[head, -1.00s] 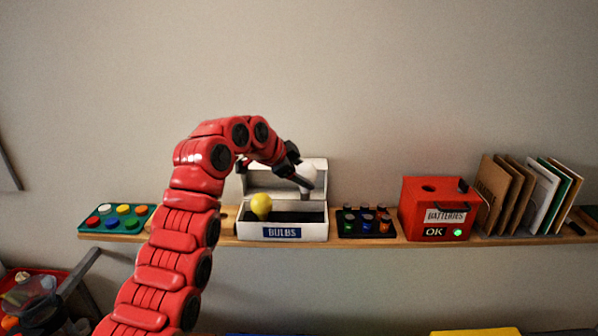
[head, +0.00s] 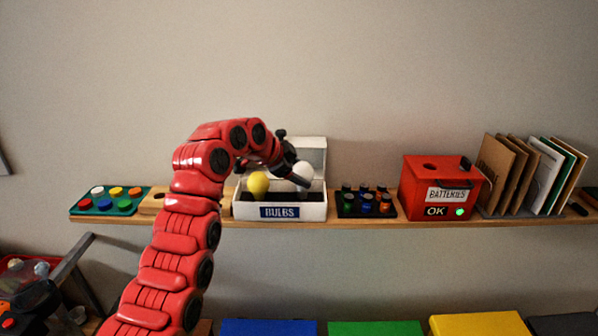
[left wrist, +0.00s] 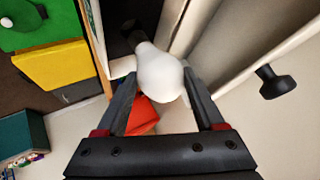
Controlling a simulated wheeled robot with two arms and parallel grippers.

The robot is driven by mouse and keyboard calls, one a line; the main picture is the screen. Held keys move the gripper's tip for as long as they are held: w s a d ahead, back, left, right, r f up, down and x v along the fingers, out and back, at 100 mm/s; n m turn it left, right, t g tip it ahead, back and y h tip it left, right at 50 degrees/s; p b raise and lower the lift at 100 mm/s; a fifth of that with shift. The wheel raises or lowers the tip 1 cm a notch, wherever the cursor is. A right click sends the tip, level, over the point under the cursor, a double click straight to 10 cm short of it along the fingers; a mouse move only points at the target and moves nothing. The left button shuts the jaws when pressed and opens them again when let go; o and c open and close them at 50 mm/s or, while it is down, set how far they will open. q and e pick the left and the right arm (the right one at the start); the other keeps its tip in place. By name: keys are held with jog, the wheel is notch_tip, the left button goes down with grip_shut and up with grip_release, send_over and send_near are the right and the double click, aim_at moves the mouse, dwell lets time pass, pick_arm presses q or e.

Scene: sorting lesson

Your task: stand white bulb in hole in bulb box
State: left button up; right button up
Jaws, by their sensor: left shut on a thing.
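The white bulb (head: 303,172) is over the right part of the bulb box (head: 280,211), a white box with an open lid and a BULBS label. My left gripper (head: 296,176) is shut on the white bulb. The left wrist view shows the bulb (left wrist: 160,72) between the two dark fingers of this gripper (left wrist: 158,88). The bulb's lower end is hidden in the head view, so I cannot tell whether it is in a hole. A yellow bulb (head: 258,185) stands in the left part of the box. My right gripper is not in view.
The box is on a wooden shelf (head: 350,221). A dark tray of small coloured cells (head: 366,203) stands close to its right. Further right are a red BATTERIES box (head: 440,190) and upright cards (head: 530,178). A green tray of coloured discs (head: 112,204) is at the left.

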pick_arm(q)
jog(key=shift+b, duration=0.3)
dwell(0.5)
jog(key=shift+f+b, duration=1.05)
jog(key=shift+f, duration=0.4)
dwell(2.5)
jog(key=shift+f+b, duration=0.1)
jog(key=shift+b, duration=0.5)
dwell(2.8)
